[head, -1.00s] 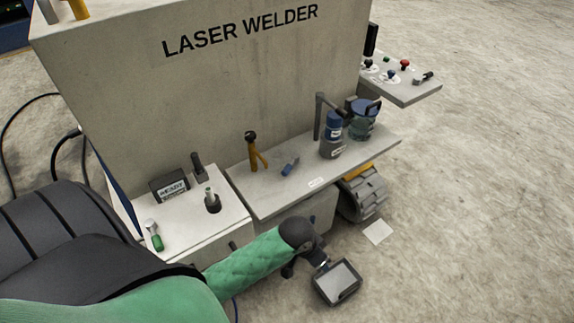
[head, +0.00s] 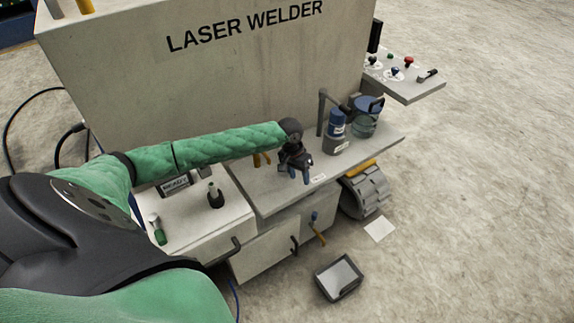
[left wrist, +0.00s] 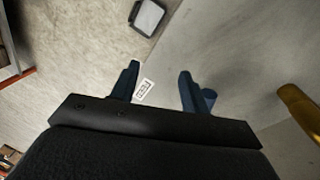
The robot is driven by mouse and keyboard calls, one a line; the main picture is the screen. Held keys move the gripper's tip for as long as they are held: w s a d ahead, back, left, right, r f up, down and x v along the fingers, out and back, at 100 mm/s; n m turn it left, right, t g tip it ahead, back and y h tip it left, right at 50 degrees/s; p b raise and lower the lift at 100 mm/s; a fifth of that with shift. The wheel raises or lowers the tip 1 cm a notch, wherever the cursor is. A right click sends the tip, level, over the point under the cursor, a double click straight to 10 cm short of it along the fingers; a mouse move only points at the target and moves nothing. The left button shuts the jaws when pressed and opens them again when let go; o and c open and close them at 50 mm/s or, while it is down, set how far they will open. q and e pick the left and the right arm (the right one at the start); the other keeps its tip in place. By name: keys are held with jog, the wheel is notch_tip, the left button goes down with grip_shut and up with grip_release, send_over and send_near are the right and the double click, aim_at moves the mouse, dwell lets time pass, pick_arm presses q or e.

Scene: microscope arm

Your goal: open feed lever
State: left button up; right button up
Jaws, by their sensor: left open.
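No part carries a readable feed lever label, so I cannot tell which one it is. One candidate is a yellow-orange handle with a blue end (head: 317,230) on the cabinet front below the shelf. My left gripper (head: 299,174) points down over the shelf, open, with dark blue fingers. In the left wrist view a small blue cylinder (left wrist: 209,98) is beside the right finger, not between the fingers. My right gripper is not seen.
The shelf (head: 370,150) of the laser welder (head: 250,85) holds a blue-capped bottle (head: 337,125) and a jar (head: 366,116) to the gripper's right. A black-framed tray (head: 338,278) lies on the floor. A control panel (head: 400,80) juts out at right.

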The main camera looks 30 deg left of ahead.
pick_arm(q)
jog(key=w+a+r+n, duration=0.2)
jog(key=w+a+r, duration=0.2)
jog(key=a, duration=0.5)
jog(key=shift+a+p+x, duration=0.15)
jog(key=shift+p+x, duration=0.6)
jog(key=shift+x, duration=1.05)
jog(key=shift+a+p+x, duration=0.1)
jog(key=shift+p+x, duration=0.6)
jog(key=shift+x, duration=1.1)
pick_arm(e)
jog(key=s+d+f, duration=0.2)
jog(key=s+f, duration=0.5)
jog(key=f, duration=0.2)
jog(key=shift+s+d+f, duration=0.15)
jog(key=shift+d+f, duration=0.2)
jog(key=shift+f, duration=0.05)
pick_arm(q)
jog(key=shift+f, duration=0.1)
grip_shut()
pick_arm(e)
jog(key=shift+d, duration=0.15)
